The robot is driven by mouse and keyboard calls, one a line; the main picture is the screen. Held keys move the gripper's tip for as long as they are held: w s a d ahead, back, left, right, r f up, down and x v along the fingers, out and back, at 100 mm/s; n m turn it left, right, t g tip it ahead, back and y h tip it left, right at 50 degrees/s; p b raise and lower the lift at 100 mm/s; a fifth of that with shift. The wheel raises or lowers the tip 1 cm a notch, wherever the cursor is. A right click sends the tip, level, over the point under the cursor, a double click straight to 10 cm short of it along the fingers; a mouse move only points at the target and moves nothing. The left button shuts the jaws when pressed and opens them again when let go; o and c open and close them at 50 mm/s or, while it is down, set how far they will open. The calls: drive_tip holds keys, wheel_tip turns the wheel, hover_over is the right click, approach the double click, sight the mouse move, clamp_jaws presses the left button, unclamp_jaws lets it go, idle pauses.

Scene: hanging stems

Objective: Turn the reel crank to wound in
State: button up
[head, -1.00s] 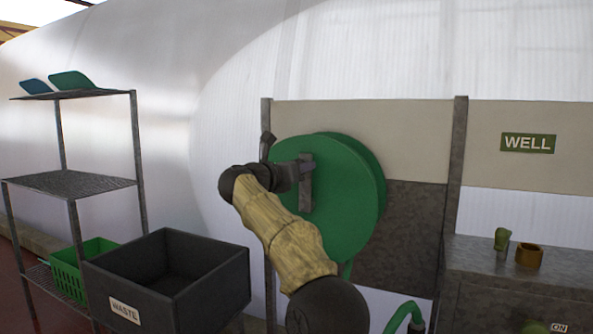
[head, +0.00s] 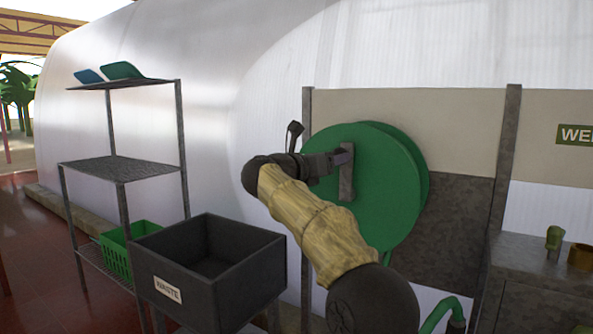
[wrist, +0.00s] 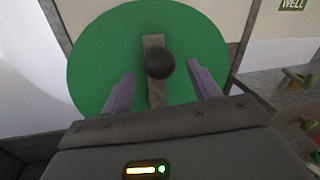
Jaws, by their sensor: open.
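The green hose reel (head: 390,195) is mounted on the wall panel right of centre in the head view. Its grey crank bar (head: 346,184) runs up and down on the reel face. In the wrist view the reel (wrist: 95,70) fills the upper middle, with the crank bar (wrist: 153,43) upright and its dark round knob (wrist: 160,64) facing the camera. My gripper (wrist: 160,82) is open, with one finger on each side of the knob and a gap on both sides. In the head view my gripper (head: 338,158) is at the upper part of the crank, partly hiding it.
A black waste bin (head: 210,275) stands below and left of the arm. A wire shelf (head: 120,168) with a green basket (head: 118,250) is farther left. A grey counter (head: 545,260) with a green cup and a brown ring is at right.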

drive_tip(key=v, duration=1.2)
drive_tip(key=shift+s+a+p, duration=0.2)
drive_tip(key=shift+s+p, duration=0.05)
drive_tip(key=shift+p, duration=0.15)
